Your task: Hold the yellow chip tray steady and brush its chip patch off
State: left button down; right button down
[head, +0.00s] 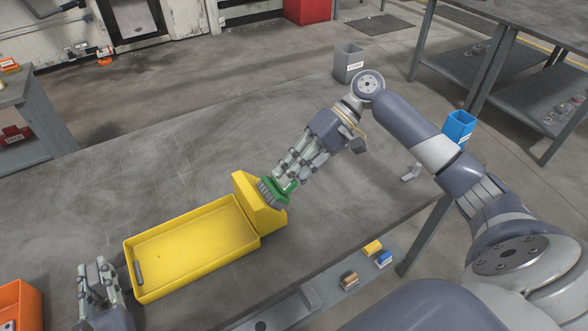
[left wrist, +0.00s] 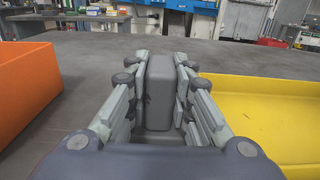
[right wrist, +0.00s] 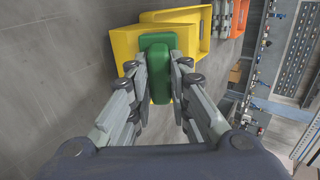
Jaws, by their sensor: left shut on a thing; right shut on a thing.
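The yellow chip tray (head: 190,291) lies on the grey workbench, with a raised yellow end piece (head: 252,200) at its right. A dark grey rounded strip (head: 138,272) sits at its left end; I cannot tell whether this is the chip patch. My left gripper (head: 98,268) is beside the tray's left end, shut on a grey block (left wrist: 158,105); the tray (left wrist: 275,110) is to the right in the left wrist view.
An orange bin (head: 20,300) stands left of my left gripper. A grey bin (head: 348,62) and a blue bin (head: 459,128) stand beyond the tray. The workbench (head: 150,165) is clear behind the tray. Small yellow and blue items (head: 384,259) lie below its front edge.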

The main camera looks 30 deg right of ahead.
jog(key=shift+w, duration=0.1)
jog(key=shift+w, duration=1.7)
jog(key=shift+s+a+f, duration=0.2)
jog(key=shift+s, duration=0.85)
jog(key=shift+s+a+f, duration=0.1)
jog(key=shift+s, duration=0.8)
jog(key=shift+d, duration=0.1)
jog(key=v, duration=0.6)
jog(key=shift+w+r, duration=0.15)
